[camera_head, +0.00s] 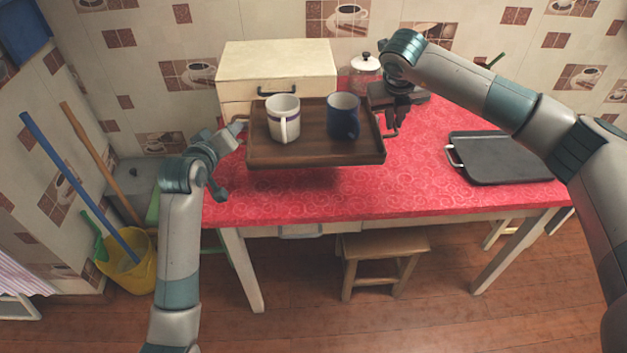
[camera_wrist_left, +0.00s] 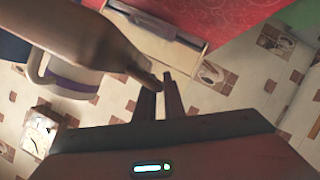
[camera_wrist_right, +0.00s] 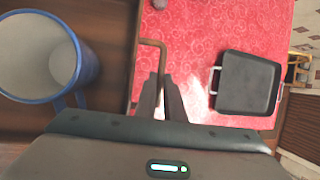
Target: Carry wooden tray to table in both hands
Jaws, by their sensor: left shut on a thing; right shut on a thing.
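The brown wooden tray (camera_head: 310,151) is held level above the red-covered table (camera_head: 400,185), with a shadow under it. A white mug with a dark band (camera_head: 283,118) and a blue mug (camera_head: 343,116) stand upright on it. My left gripper (camera_head: 238,127) is shut on the tray's left handle; in the left wrist view its fingers (camera_wrist_left: 162,92) meet at the tray's end. The blue mug also shows there (camera_wrist_right: 45,55).
A black tray with light handles (camera_head: 505,157) lies on the table's right side. A cream drawer box (camera_head: 275,62) and a white lidded jar (camera_head: 365,68) stand at the back. A wooden stool (camera_head: 383,245) is under the table. A yellow bucket (camera_head: 130,268) stands left.

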